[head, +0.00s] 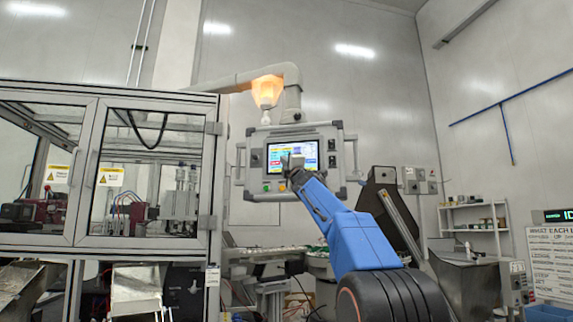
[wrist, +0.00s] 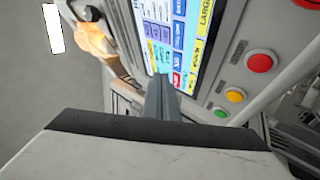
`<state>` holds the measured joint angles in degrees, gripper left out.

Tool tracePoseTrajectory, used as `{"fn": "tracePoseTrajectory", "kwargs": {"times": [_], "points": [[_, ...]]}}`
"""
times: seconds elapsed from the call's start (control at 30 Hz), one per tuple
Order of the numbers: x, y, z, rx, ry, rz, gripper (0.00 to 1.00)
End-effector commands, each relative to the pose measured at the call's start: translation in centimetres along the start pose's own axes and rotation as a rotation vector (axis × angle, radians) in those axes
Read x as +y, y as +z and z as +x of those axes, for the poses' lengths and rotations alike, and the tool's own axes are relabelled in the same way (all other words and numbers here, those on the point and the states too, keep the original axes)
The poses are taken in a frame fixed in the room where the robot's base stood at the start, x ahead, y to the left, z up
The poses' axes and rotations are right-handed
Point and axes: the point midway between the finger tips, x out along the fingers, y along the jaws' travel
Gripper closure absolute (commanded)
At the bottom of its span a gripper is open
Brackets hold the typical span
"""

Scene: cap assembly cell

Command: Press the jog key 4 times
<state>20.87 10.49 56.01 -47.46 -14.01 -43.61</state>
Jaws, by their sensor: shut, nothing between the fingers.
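The control panel (head: 327,183) hangs from an overhead arm, with a lit touchscreen (head: 312,150) showing coloured keys. In the wrist view the screen (wrist: 160,35) stands tilted, with blue, yellow, purple and red keys. I cannot read which key is the jog key. My gripper (head: 291,163) is in front of the screen's lower left part and hides some of it. In the wrist view my gripper (wrist: 162,88) is shut and empty, its fingertips over the screen's lower edge. I cannot tell whether they touch it.
Red (wrist: 259,63), yellow (wrist: 234,95) and green (wrist: 221,112) buttons sit on the panel beside the screen. An orange lamp (head: 267,91) glows above the panel. A glazed machine enclosure (head: 150,165) stands at left. Shelves (head: 474,222) stand at right.

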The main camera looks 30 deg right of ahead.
Motion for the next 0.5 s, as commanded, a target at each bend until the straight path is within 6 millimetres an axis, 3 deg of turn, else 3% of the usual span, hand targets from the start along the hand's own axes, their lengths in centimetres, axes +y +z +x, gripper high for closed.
{"fn": "tracePoseTrajectory", "kwargs": {"times": [0.5], "points": [[1.7, -1.8, -2.5, 0.000, -0.001, -0.001, 1.00]]}}
